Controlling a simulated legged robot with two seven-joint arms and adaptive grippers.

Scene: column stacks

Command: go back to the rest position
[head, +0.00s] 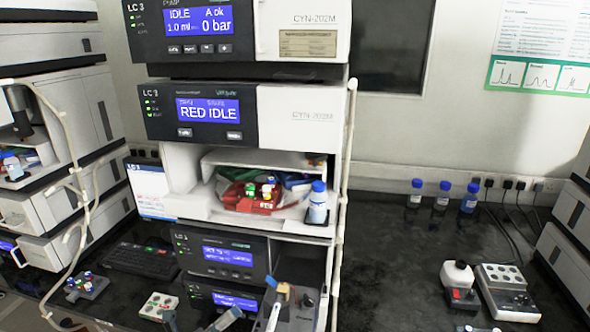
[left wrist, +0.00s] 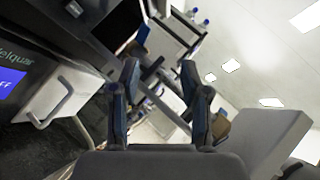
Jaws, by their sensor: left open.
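My left gripper (head: 200,315) shows at the bottom edge of the head view, low in front of the instrument stack. Only its bluish-grey fingertips are in the picture there. In the left wrist view its two fingers (left wrist: 160,78) stand apart with nothing held between them. The wrist view is steeply tilted, with ceiling lights at the right. My right gripper is in neither view.
A vial rack (head: 86,287) is at left.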

